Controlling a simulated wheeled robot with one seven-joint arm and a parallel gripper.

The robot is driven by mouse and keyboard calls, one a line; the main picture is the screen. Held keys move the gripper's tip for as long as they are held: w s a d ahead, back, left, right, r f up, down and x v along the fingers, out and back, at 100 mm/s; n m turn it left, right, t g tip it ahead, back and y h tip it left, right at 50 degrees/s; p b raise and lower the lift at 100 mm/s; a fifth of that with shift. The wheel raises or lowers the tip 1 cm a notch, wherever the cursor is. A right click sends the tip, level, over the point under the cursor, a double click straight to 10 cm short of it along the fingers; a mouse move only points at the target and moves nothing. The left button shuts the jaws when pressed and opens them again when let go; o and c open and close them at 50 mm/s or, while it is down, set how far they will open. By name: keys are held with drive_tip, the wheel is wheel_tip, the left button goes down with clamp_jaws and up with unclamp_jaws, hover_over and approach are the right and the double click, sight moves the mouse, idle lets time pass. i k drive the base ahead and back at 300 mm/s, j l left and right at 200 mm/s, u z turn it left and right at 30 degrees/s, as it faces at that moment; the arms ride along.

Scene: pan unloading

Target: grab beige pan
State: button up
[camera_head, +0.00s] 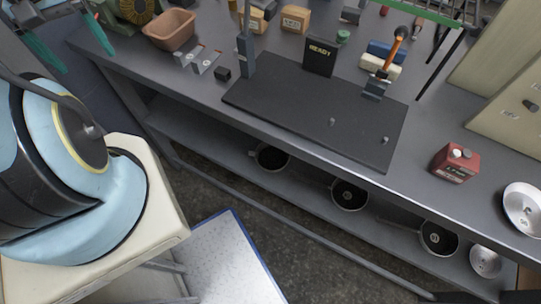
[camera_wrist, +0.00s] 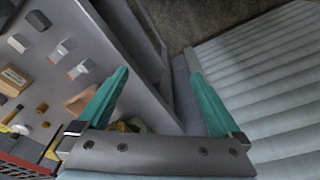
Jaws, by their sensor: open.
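No pan stands out clearly as beige. A pale pan (camera_head: 486,260) sits at the right end of the shelf under the workbench. Another pale, metallic pan (camera_head: 523,208) stands on the bench top at the far right. Several dark-inside pans, including one at the left (camera_head: 271,158), one in the middle (camera_head: 349,194) and one farther right (camera_head: 438,237), are on the lower shelf. My gripper (camera_head: 88,61) shows its teal fingers at the upper left, far from the pans. In the wrist view it is open and empty (camera_wrist: 157,62), with no pan visible.
A rail runs low along the bench front. A ridged pale surface (camera_wrist: 265,80) fills the wrist view's right side.

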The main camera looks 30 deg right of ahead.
sight(270, 159)
drive_tip(key=k+z, duration=0.25)
drive_tip(key=k, duration=0.45)
drive_tip(key=k+l+z, duration=0.2)
drive_tip(key=k, duration=0.5)
drive_tip(key=k+j, duration=0.05)
drive_tip(key=j, duration=0.05)
